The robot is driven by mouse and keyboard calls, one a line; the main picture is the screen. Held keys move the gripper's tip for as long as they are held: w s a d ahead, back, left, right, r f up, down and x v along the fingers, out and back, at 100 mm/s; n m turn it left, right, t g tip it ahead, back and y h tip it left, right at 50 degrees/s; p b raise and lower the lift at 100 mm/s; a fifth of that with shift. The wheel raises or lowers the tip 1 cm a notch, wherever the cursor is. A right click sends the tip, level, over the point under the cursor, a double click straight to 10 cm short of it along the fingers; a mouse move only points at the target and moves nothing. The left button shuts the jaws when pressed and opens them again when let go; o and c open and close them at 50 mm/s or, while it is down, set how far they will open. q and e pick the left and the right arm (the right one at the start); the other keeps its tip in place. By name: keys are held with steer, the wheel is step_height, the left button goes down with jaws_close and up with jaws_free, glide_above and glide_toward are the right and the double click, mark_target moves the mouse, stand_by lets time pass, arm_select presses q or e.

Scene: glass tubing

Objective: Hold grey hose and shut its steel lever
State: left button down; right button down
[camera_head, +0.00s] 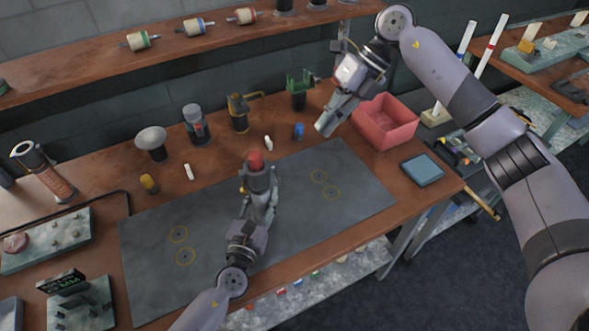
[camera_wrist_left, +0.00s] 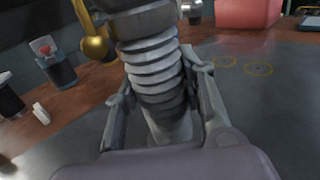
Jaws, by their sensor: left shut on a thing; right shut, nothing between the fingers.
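The grey ribbed hose (camera_wrist_left: 152,72) stands about upright between the fingers of my left gripper (camera_wrist_left: 160,118), which is shut on it. A dark collar (camera_wrist_left: 148,25) sits above the ribs. A brass-coloured arm with a ball end (camera_wrist_left: 94,46) hangs at the collar's left; whether it is attached cannot be told. In the head view the held piece shows a red top (camera_head: 255,160) above my left gripper (camera_head: 260,206), over the dark mat. The steel lever cannot be made out clearly. My right gripper (camera_head: 325,124) is shut and empty, left of the red bin.
The dark mat (camera_head: 340,190) lies on the wooden bench with free room around my left gripper. The red bin (camera_head: 388,137) and a blue pad (camera_head: 422,170) are at the right. Several fittings, including a grey bottle (camera_head: 196,126) and a black-and-brass one (camera_head: 238,118), stand along the back.

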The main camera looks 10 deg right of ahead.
steer(key=s+a+f+n, duration=0.2)
steer(key=a+f+n, duration=0.5)
steer(key=f+n, duration=0.5)
steer(key=n, duration=0.5)
steer(key=shift+f, duration=0.15)
